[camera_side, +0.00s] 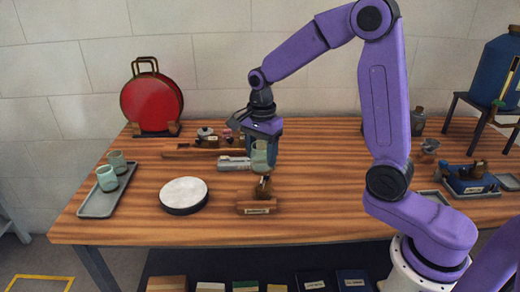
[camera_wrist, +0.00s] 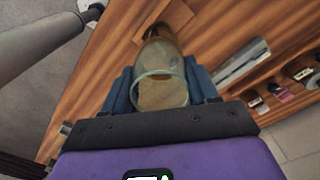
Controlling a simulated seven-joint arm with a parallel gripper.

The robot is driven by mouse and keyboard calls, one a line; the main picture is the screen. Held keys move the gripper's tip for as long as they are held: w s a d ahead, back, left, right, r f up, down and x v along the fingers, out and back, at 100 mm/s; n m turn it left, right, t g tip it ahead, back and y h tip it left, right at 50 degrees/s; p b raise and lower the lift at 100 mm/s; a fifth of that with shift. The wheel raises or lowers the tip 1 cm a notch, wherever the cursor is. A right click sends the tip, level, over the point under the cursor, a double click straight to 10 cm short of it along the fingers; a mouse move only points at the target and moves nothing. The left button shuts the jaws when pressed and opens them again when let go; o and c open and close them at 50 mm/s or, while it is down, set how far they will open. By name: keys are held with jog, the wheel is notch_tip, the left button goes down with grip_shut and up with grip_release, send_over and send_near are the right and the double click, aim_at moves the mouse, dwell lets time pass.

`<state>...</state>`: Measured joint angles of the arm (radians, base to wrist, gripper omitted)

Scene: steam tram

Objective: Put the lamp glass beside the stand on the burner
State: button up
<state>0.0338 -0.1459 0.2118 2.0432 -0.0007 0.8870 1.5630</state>
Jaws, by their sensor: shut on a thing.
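The lamp glass (camera_side: 260,157), clear and greenish, is held upright between the blue fingers of my gripper (camera_side: 265,150). In the wrist view its round rim (camera_wrist: 160,75) shows between the fingers (camera_wrist: 162,92). The brass burner (camera_side: 263,188) stands on a small wooden stand (camera_side: 256,208) with a label. The glass is directly over the burner in the side view, its lower end close to the burner's top. I cannot tell whether they touch. The wrist view shows the burner (camera_wrist: 160,36) partly hidden beyond the glass, with the wooden stand (camera_wrist: 178,14) behind it.
A round white-topped disc (camera_side: 184,194) lies left of the stand. A grey tray (camera_side: 98,203) with green cups is at the left edge. A silver piece (camera_side: 234,163) lies just behind the burner. A red round case (camera_side: 152,103) stands at the back left.

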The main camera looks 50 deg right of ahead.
jog(key=shift+f, duration=1.6)
jog(key=shift+f, duration=2.6)
dwell(1.4)
jog(key=o, duration=1.2)
jog(key=shift+c, duration=0.2)
jog(key=shift+r, duration=0.1)
notch_tip(320, 180, up, 17)
jog(key=shift+r, duration=0.15)
